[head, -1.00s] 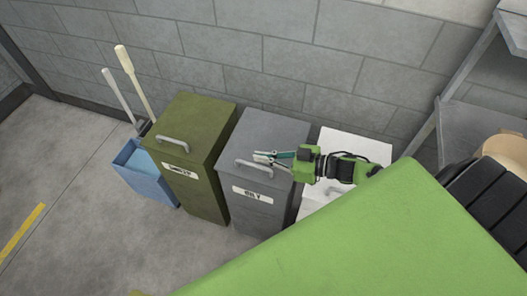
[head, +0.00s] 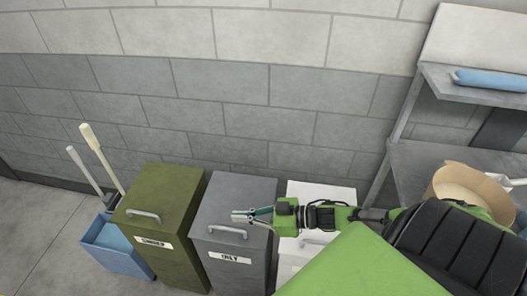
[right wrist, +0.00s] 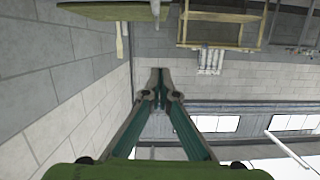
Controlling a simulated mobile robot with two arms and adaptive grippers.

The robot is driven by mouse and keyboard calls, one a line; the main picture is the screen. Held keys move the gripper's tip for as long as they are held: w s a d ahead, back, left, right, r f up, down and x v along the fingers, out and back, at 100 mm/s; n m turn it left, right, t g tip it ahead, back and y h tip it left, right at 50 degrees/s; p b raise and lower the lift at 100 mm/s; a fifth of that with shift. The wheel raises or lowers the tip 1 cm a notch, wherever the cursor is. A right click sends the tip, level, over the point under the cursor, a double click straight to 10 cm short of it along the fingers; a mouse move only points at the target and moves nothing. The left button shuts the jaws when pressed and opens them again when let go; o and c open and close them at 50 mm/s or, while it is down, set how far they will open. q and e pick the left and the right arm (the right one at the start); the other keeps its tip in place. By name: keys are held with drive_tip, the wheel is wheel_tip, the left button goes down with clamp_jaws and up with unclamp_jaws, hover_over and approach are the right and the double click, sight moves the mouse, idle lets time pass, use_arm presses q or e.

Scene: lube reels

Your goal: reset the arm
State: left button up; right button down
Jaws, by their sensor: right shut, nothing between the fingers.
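My right gripper (head: 243,215) is in the head view, in front of the upper part of the grey bin marked "OILY" (head: 237,199). Its green arm reaches in from the right. In the right wrist view the fingers of my right gripper (right wrist: 160,75) come together at the tips, with nothing between them. I cannot tell from the head view whether the gripper touches the bin. My left gripper is not in view.
An olive bin (head: 168,200) stands left of the grey bin, and a white bin (head: 318,193) stands right of it. A blue mop bucket (head: 116,248) with two handles is at far left. Metal shelving (head: 420,160) stands at right. A block wall (head: 210,100) is behind.

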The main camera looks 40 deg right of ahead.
drive_tip(key=v, duration=0.7)
drive_tip(key=shift+s+b, duration=0.25)
drive_tip(key=shift+b, duration=0.05)
drive_tip(key=shift+f, duration=0.15)
